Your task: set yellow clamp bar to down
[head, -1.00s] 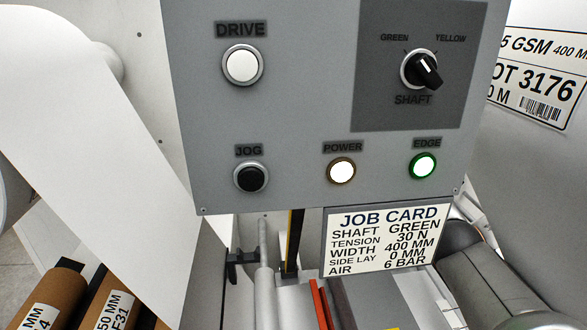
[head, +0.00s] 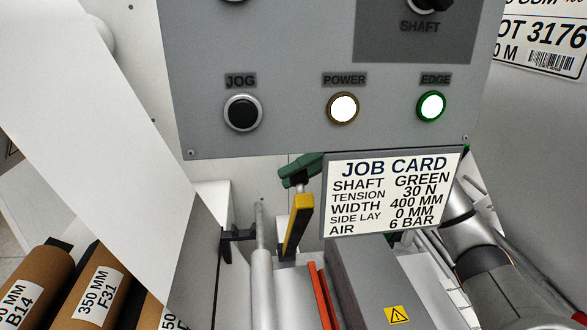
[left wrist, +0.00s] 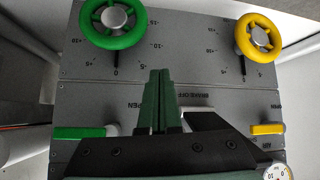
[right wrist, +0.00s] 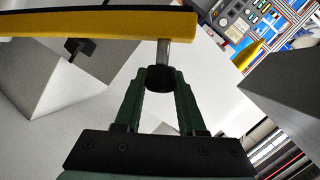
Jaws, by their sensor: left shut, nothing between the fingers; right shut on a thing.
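The yellow clamp bar (head: 298,222) shows in the head view below the grey control panel, tilted, with a yellow top end and a dark side face. In the right wrist view the bar (right wrist: 100,24) crosses the top left, with a metal stem and black knob (right wrist: 160,78) on it. My right gripper (head: 302,172) is shut on that knob, one finger on each side. The job card partly hides its arm in the head view. My left gripper (left wrist: 160,75) is shut and empty in the left wrist view, in front of a grey panel. It is not in the head view.
Green (left wrist: 112,16) and yellow (left wrist: 259,37) handwheels are near my left gripper.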

